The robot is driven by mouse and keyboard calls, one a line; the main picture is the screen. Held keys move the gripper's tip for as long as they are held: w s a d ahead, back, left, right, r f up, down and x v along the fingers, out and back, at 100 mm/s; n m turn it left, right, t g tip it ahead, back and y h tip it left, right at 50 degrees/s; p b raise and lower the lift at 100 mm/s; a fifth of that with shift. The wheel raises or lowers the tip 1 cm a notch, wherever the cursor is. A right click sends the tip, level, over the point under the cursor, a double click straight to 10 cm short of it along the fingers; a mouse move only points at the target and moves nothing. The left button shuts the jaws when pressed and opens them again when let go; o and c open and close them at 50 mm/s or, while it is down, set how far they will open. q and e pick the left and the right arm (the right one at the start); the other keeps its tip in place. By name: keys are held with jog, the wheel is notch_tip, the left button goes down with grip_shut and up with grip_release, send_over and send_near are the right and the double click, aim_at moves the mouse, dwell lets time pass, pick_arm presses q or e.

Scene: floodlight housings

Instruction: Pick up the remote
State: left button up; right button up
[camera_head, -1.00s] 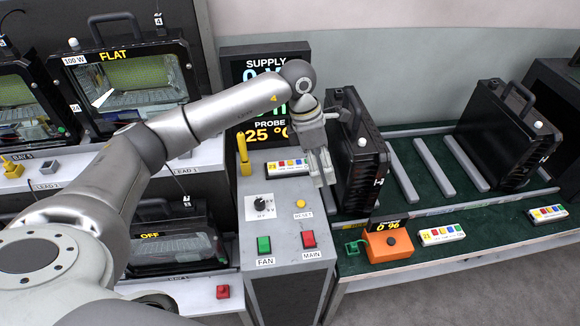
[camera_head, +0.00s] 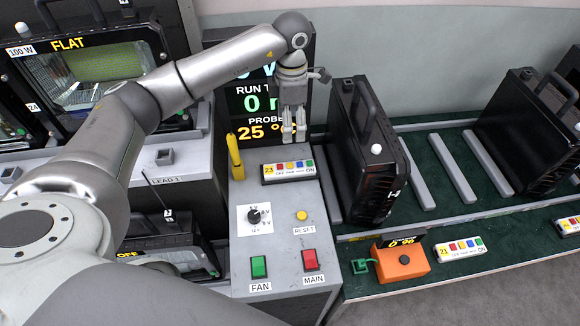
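A white remote (camera_head: 288,171) with a yellow "23" label and several coloured buttons lies on top of the grey control console (camera_head: 283,215). A similar white remote (camera_head: 461,249) labelled 21 lies on the bench at right, and another (camera_head: 567,225) is cut by the right edge. My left gripper (camera_head: 294,136) points down just behind the console remote in the picture, apart from it. Its two fingers show a narrow gap with nothing between them. My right gripper is not in view.
A yellow probe (camera_head: 235,157) stands left of the console remote. A display panel (camera_head: 262,100) rises behind my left gripper. A black floodlight housing (camera_head: 366,150) stands close at right. An orange box (camera_head: 401,258) sits on the green bench. Knob and buttons occupy the console front.

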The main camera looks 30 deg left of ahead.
pick_arm(q)
notch_tip(320, 180, down, 6)
jog(key=b, duration=0.5)
jog(key=p, duration=0.1)
send_over(289, 167)
jog(key=f, duration=0.4)
jog(key=shift+w+d+f, duration=0.2)
jog(key=shift+w, duration=0.05)
jog(key=shift+f+p, duration=0.3)
jog(key=shift+f, duration=0.3)
jog(key=f, duration=0.1)
jog(key=f+p, duration=0.2)
jog(key=f, duration=0.1)
jog(key=shift+s+a+f, duration=0.1)
jog(key=shift+s+a, duration=0.05)
jog(key=shift+s, duration=0.1)
jog(key=shift+f, duration=0.3)
jog(key=shift+c, duration=0.6)
jog(key=shift+w, duration=0.1)
jog(key=c, duration=1)
jog(key=shift+c, duration=0.2)
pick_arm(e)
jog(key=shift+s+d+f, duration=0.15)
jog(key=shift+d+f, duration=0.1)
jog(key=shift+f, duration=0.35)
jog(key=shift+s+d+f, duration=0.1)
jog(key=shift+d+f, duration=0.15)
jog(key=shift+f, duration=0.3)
